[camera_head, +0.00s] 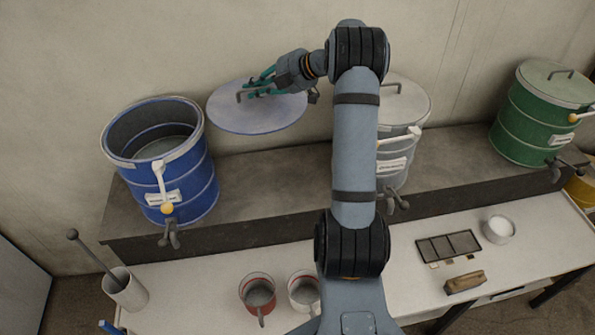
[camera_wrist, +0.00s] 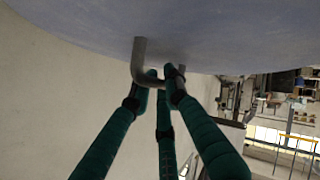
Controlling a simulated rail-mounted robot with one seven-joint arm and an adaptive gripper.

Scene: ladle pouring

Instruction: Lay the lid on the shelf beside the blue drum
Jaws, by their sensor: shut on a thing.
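The lid (camera_head: 245,122) is a pale blue-grey disc with a bar handle. It is in the air to the right of the open blue drum (camera_head: 188,185), above the dark shelf (camera_head: 265,180). My gripper (camera_head: 262,88) is shut on the lid's handle. In the wrist view the green fingers of my gripper (camera_wrist: 162,80) close around the grey handle (camera_wrist: 140,62), and the lid's surface (camera_wrist: 215,30) fills the top. The blue drum stands upright on the shelf without a cover, and its inside shows.
A grey lidded drum (camera_head: 408,105) stands partly behind my arm, and a green lidded drum (camera_head: 545,115) is at the right. The shelf between the blue and grey drums looks clear. The lower white table holds a red cup (camera_head: 257,291), a white cup (camera_head: 303,290) and a ladle holder (camera_head: 126,290).

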